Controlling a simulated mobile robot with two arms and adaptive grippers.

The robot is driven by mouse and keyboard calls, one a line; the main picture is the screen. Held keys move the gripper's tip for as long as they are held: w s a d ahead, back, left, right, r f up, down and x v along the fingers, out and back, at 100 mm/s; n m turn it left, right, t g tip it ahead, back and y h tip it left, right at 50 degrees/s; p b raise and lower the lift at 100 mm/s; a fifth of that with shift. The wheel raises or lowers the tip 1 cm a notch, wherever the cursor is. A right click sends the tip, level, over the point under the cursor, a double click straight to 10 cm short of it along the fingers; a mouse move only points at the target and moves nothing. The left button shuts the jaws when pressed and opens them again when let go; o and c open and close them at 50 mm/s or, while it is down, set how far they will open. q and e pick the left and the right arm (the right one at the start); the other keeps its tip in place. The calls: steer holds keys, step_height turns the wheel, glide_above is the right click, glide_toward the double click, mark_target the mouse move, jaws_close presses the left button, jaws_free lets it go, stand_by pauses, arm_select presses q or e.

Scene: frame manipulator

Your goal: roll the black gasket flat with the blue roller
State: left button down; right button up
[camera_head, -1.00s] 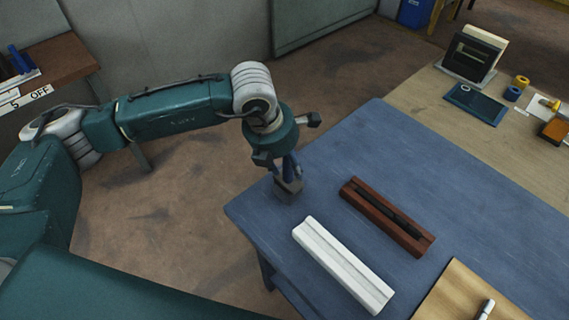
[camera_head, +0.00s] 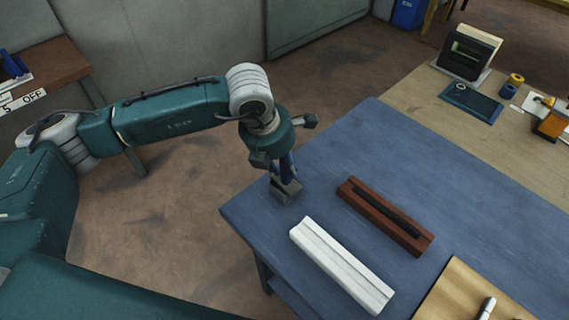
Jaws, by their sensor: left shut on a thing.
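The black gasket (camera_head: 386,210) lies lengthwise along a red-brown frame piece (camera_head: 358,201) on the blue table. My left gripper (camera_head: 284,172) is at the table's left edge, pointing down, left of the frame piece and apart from it. It is shut on the blue roller (camera_head: 288,166), of which only a narrow blue part shows between the fingers. A small grey block (camera_head: 286,191) is directly below; whether the roller touches it or sits in it I cannot tell. My right gripper is not in view.
A white frame piece (camera_head: 340,267) lies in front of the red-brown one, parallel to it. A tan board (camera_head: 453,291) with a white-and-dark tool (camera_head: 487,308) is at the lower right. The blue table (camera_head: 455,190) is clear behind the frame pieces.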

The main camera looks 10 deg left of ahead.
arm_select(q)
steer(key=shift+r, duration=0.15)
stand_by(0.3)
steer(key=shift+r, duration=0.55)
steer(key=shift+r+p, duration=0.85)
steer(key=shift+r, duration=2.1)
steer(key=shift+w, duration=0.1)
